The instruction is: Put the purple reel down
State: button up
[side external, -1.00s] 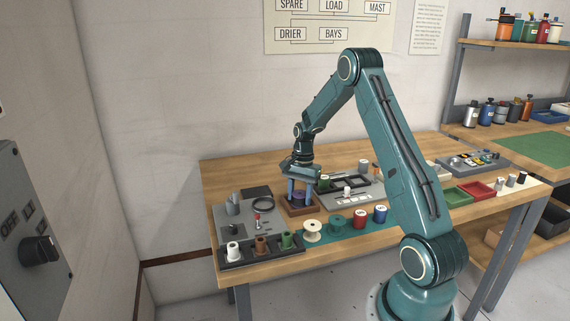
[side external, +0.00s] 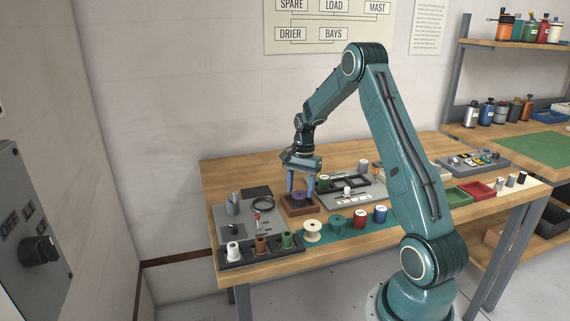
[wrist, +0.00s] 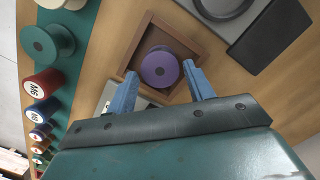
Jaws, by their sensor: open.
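The purple reel (wrist: 160,68) stands inside a square brown wooden tray (wrist: 132,44), seen from above in the wrist view. In the side view the reel (side external: 299,196) shows low in the tray (side external: 291,210). My gripper (side external: 301,194) is open above the tray, with its two blue fingers apart. In the wrist view the gripper (wrist: 157,80) has one finger on each side of the reel, with a gap to it. Nothing is held.
Cream, green, red and blue reels stand on a teal strip (side external: 345,228) in front of the tray. A black rack (side external: 262,252) holds white, brown and green reels at front left. A grey panel (side external: 345,200) with a black frame lies to the right.

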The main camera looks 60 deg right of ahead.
aim_at(301, 192)
notch_tip(301, 192, up, 9)
jog(key=d, duration=0.1)
jog(key=shift+r, duration=0.15)
dwell(0.7)
jog(key=s+a+r+n+t+h, duration=0.1)
jog(key=s+a+r+n, duration=0.1)
jog(key=a+r+n, duration=0.5)
jog(key=s+a+r+n+t+h, duration=0.15)
jog(key=a+r, duration=0.35)
jog(key=a, duration=0.6)
jog(key=s+a+n+t+y, duration=0.1)
jog(key=s+a+n+t, duration=0.2)
jog(key=s+a+n, duration=0.6)
jog(key=s+a, duration=0.4)
jog(key=s, duration=0.2)
jog(key=shift+s+a+f, duration=0.15)
jog(key=shift+s, duration=0.25)
